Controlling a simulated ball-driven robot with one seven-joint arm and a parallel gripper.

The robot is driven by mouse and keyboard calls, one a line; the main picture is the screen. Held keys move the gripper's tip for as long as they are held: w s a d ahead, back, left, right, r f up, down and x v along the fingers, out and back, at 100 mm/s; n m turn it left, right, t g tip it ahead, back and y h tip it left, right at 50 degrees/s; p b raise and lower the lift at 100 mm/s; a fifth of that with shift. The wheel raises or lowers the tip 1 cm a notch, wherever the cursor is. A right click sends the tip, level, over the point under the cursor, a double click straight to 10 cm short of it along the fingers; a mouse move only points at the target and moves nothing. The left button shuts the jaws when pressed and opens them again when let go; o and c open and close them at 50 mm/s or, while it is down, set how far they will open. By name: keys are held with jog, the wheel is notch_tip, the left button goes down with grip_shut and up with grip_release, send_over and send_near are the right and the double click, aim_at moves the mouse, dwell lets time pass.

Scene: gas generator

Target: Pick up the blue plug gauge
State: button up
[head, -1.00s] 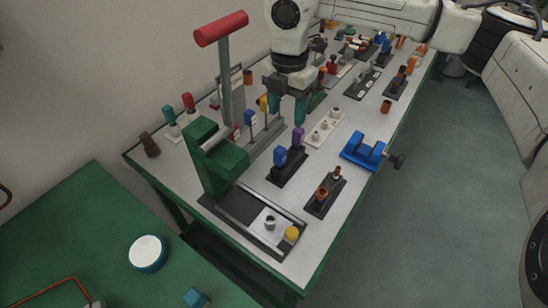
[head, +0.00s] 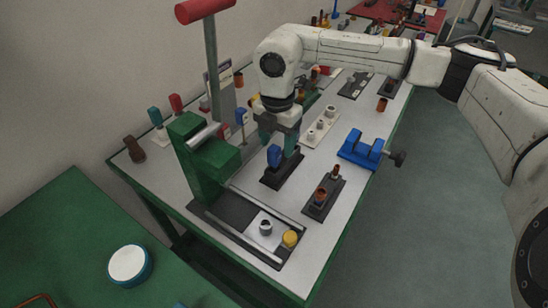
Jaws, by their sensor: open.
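The blue plug gauge (head: 274,156) stands upright in a small black stand (head: 281,175) on the long table. My gripper (head: 278,145) is open and points down over this stand. Its teal fingers are apart, one at the left of the blue gauge's top and one just behind it at the right. I cannot tell whether either finger touches the gauge. The purple gauge that shares the stand is hidden behind the right finger and hand.
A green lever press (head: 205,165) with a red handle stands close on the left. A blue vise (head: 360,150) and a dark holder with brown pieces (head: 322,195) are to the right. A pale block with sockets (head: 319,128) lies behind. A green table (head: 75,240) is at the lower left.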

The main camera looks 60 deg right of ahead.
aim_at(274, 158)
jog(key=shift+w+a+f+p, duration=0.1)
jog(key=shift+a+f+p, duration=0.1)
jog(key=shift+f, duration=1.15)
jog(key=shift+w+a+f+p, duration=0.1)
jog(key=shift+a+f+p, duration=0.1)
jog(key=shift+f, duration=1.15)
